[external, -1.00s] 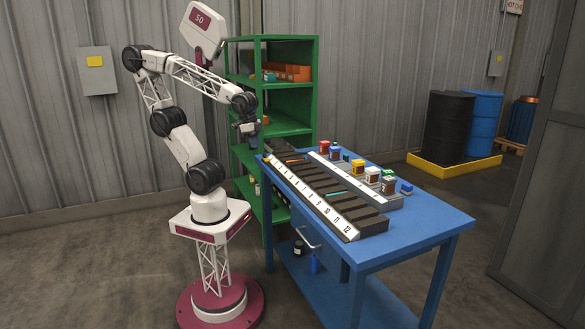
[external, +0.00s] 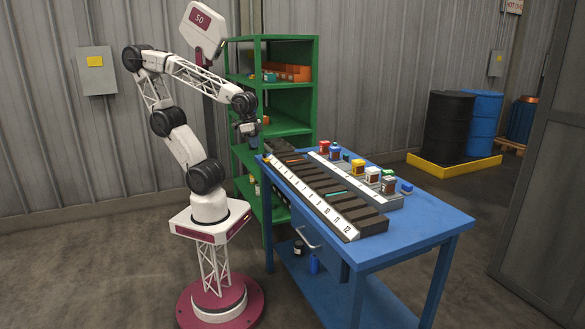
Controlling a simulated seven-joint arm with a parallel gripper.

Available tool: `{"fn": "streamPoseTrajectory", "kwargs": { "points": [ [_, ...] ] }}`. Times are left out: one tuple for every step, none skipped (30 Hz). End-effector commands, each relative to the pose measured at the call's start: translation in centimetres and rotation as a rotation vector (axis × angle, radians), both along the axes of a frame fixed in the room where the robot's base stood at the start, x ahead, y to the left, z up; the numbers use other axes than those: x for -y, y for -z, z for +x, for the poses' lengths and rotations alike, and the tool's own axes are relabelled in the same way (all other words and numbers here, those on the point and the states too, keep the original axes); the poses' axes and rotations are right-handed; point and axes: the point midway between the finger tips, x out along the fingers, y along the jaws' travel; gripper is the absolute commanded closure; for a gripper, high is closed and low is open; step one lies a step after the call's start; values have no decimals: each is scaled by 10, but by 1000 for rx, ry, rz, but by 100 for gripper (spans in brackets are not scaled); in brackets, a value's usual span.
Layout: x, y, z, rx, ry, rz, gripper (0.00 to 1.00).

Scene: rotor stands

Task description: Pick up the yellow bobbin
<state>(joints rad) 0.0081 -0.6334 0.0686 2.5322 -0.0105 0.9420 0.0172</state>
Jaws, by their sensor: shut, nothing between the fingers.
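The yellow bobbin (external: 358,165) stands upright in the rear rack (external: 400,201) on the blue table, among other coloured bobbins. It has a yellow top and a brownish lower part. My gripper (external: 250,134) is high beyond the table's far left end, in front of the green shelf, well apart from the yellow bobbin. The gripper is small and dark here; it looks shut and empty.
A long dark stepped rack (external: 335,200) with a numbered white strip lies along the table's near side. The blue table's right end (external: 432,220) is bare. A green shelf (external: 280,125) stands behind.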

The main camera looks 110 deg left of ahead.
Motion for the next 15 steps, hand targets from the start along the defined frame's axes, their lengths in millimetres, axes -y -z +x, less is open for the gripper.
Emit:
{"fn": "streamPoseTrajectory", "kwargs": {
  "points": [
    [0,0,0,0,0,0,94],
    [0,0,0,0,0,0,89],
    [0,0,0,0,0,0,83],
    [0,0,0,0,0,0,79],
    [0,0,0,0,0,0,74],
    [0,0,0,0,0,0,68],
    [0,0,0,0,0,0,63],
    [0,0,0,0,0,0,59],
    [0,0,0,0,0,0,52],
    [0,0,0,0,0,0,48],
    [0,0,0,0,0,0,43],
    [0,0,0,0,0,0,37],
    [0,0,0,0,0,0,33],
    [0,0,0,0,0,0,28],
    [0,0,0,0,0,0,22]
  ]
}}
